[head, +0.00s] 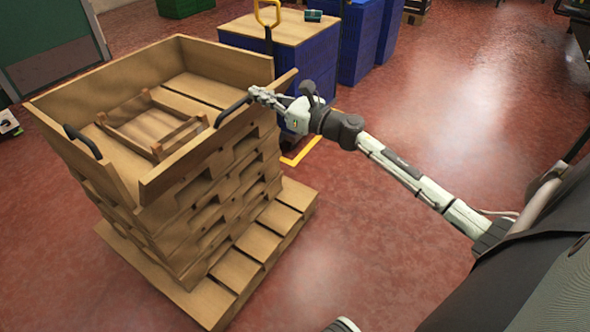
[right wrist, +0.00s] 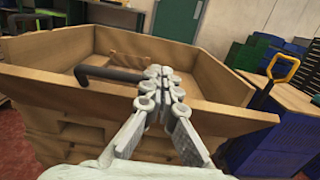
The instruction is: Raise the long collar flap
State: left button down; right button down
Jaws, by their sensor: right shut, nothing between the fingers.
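The long collar flap (head: 190,164) is the near right wooden wall of the stacked crate (head: 127,78). It slants outward, and its right end sticks out past the crate's corner. The flap also shows in the right wrist view (right wrist: 60,93). A black handle (head: 232,111) sits on its upper edge, also seen in the wrist view (right wrist: 108,75). My right gripper (head: 254,92) is shut and empty at the flap's upper edge, beside the handle's right end; the wrist view shows its fingertips (right wrist: 158,74) there too. I cannot tell whether they touch. My left gripper is out of view.
A small wooden frame (head: 153,117) lies inside the crate. A second black handle (head: 82,141) is on the left wall. A pallet (head: 262,242) lies under the stack. Blue crates (head: 313,58) and a yellow-handled tool (head: 267,13) stand behind. Red floor is open at the right.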

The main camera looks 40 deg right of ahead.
aim_at(252, 103)
jog(key=w, duration=0.1)
jog(key=w+a+r, duration=0.1)
jog(key=w, duration=0.1)
jog(key=shift+w+a+r, duration=0.2)
jog(key=shift+w+r, duration=0.05)
jog(key=shift+r, duration=0.15)
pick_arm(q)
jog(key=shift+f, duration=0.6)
pick_arm(e)
jog(key=shift+s+f, duration=0.1)
